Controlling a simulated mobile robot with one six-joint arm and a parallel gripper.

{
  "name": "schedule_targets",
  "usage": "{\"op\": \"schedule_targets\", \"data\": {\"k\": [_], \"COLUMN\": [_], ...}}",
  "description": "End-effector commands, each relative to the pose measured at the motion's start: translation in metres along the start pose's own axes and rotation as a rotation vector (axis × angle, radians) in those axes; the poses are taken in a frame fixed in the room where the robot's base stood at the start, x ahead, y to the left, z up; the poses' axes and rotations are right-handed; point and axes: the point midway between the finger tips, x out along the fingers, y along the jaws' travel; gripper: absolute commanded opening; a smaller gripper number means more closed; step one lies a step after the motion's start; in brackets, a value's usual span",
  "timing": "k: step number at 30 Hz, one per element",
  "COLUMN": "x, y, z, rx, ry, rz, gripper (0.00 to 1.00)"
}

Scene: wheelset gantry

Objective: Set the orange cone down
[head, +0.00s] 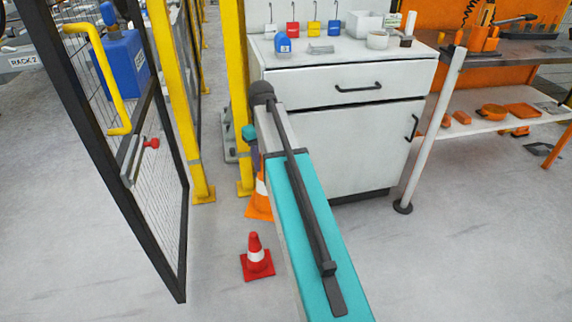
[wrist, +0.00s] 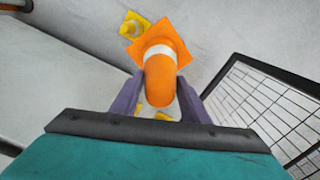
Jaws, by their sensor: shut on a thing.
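The orange cone (wrist: 163,58) with a white band is between the two purple fingers of my gripper (wrist: 160,90) in the wrist view. The fingers are shut on its upper part, and its square base shows beyond. In the head view the cone (head: 258,206) is partly hidden behind my teal arm, in front of the cabinet's left side. Its base appears near the floor; I cannot tell whether it touches. My gripper (head: 254,152) is mostly hidden there too.
A small red cone (head: 256,262) stands on the floor nearer to me. Yellow posts (head: 238,100) with foot plates and a black-framed mesh gate (head: 160,190) are at the left. A white cabinet (head: 345,140) stands behind my arm. Floor at the lower right is clear.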

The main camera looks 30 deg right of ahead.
Motion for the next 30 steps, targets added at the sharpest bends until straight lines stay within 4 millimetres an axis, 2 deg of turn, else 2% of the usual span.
{"op": "schedule_targets", "data": {"k": [1, 6, 15, 21, 30], "x": [-0.006, -0.021, -0.029, -0.022, -0.004], "y": [-0.015, -0.059, -0.130, -0.160, -0.190], "z": [-0.003, -0.008, -0.008, -0.006, -0.001], "rx": [-0.033, -0.134, -0.295, -0.364, -0.437], "ry": [0.002, 0.001, 0.002, 0.001, 0.000], "rz": [0.001, 0.001, 0.001, 0.001, 0.000], "gripper": [0.00, 0.00, 0.00, 0.00, 0.00]}}
